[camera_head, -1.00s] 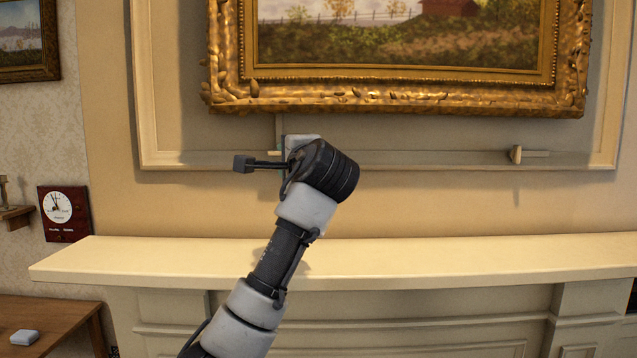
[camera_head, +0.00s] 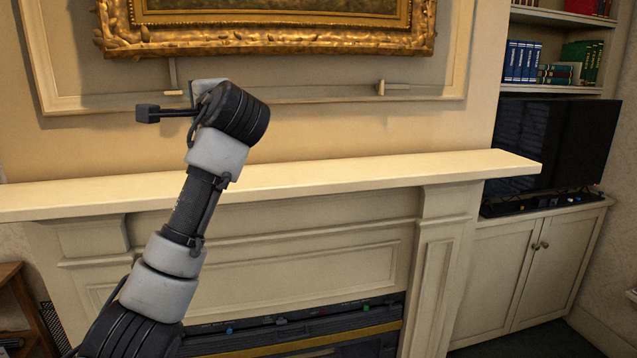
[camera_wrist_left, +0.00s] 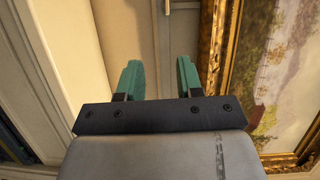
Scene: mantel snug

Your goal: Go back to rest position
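My left arm reaches up from the lower left in the head view, in front of the mantel. The left gripper (camera_wrist_left: 158,78) shows in the left wrist view with its two green fingers apart and nothing between them. In the head view the left gripper is mostly hidden behind my dark wrist; only a grey edge shows. It is near the wall panel below the gilt picture frame (camera_head: 270,40); whether it touches the wall cannot be told. My right gripper is not in view.
The cream mantel shelf (camera_head: 330,176) runs below my left wrist, with a bare top. A wooden peg (camera_head: 381,88) sits on the wall moulding to the right. A dark television (camera_head: 560,140) stands on a cabinet (camera_head: 520,275) at the right, under bookshelves.

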